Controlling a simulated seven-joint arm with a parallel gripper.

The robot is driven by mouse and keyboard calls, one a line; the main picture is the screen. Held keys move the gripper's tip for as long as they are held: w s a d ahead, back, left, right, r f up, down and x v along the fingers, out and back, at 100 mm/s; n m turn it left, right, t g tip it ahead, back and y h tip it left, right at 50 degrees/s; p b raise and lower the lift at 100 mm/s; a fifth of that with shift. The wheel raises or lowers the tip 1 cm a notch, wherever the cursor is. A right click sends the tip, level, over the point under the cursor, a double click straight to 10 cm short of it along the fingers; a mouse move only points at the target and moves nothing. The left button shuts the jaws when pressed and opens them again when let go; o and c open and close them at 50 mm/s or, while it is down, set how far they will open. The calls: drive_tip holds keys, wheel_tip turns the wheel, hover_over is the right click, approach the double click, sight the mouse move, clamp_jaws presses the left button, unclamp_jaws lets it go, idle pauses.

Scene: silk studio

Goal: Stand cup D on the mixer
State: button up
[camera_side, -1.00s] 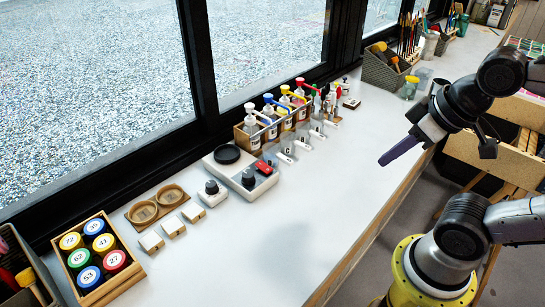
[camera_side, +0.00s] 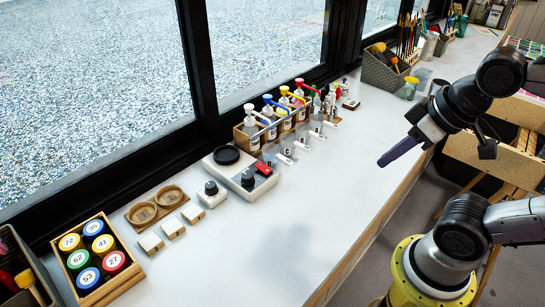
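The mixer (camera_side: 240,174) is a pale grey box with a round black pad (camera_side: 227,155) on top, a dark knob and a red part; it stands mid-bench near the window. The pad is bare. A row of small clear cups (camera_side: 293,148) with white tags stands in front of the dropper bottles; the tag letters are too small to read, so I cannot tell which is cup D. My gripper (camera_side: 384,163), with purple fingers, hangs above the bench's right edge, well right of the cups. Its fingers overlap from this side, and nothing shows between them.
A wooden rack (camera_side: 262,131) of bottles with coloured tops stands behind the cups. Left of the mixer are a small knobbed device (camera_side: 212,194), pale blocks (camera_side: 172,227), a wooden holder (camera_side: 158,206) and a crate of numbered jars (camera_side: 126,277). The bench's front middle is clear.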

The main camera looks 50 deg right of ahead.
drive_tip(key=o, duration=0.5)
drive_tip(key=shift+w+r, duration=0.3)
drive_tip(key=shift+r, duration=0.2)
drive_tip(key=shift+w+r, duration=0.3)
drive_tip(key=shift+r, duration=0.2)
drive_tip(key=shift+c, duration=0.2)
drive_tip(key=shift+o, duration=0.8)
drive_tip(key=w+r, duration=0.1)
drive_tip(key=w, duration=0.2)
drive_tip(key=w+r, duration=0.1)
drive_tip(key=shift+w+d+r, duration=0.1)
drive_tip(key=shift+w+r, duration=0.2)
drive_tip(key=shift+w, duration=0.05)
drive_tip(key=g, duration=0.6)
hover_over(285, 159)
drive_tip(key=shift+m, duration=0.3)
wheel_tip(285, 159, down, 17)
drive_tip(key=shift+f, duration=3.05)
